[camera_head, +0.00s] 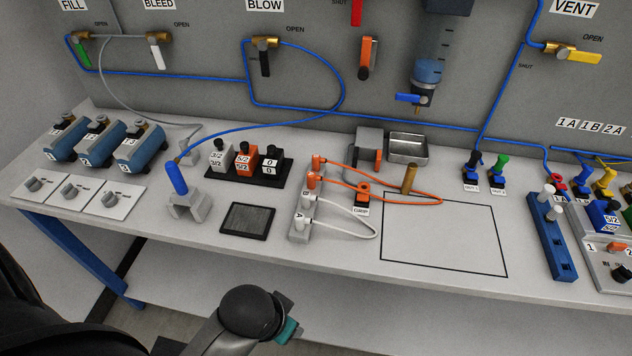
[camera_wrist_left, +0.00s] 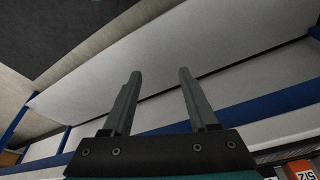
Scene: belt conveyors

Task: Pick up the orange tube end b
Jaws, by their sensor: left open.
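The orange tube (camera_head: 405,198) lies in a long loop on the white bench. Its two orange ends, one at the back (camera_head: 318,162) and one nearer (camera_head: 311,180), stand in a pale holder block (camera_head: 300,238). I cannot tell which end is b. A white tube (camera_head: 376,228) stands with its ends in the same block, nearer the front edge. My left gripper (camera_wrist_left: 160,72) is open and empty in the left wrist view, with the bench underside and blue frame beyond. In the head view only my arm shows, low in front of the bench, its fingers hidden. My right gripper is out of view.
An orange GRIP part (camera_head: 363,192) and a brass cylinder (camera_head: 409,179) stand near the loop. A black-outlined area (camera_head: 445,240) is mostly clear. A dark mesh pad (camera_head: 247,219) and a blue-topped tube in a grey stand (camera_head: 188,207) are left of the block.

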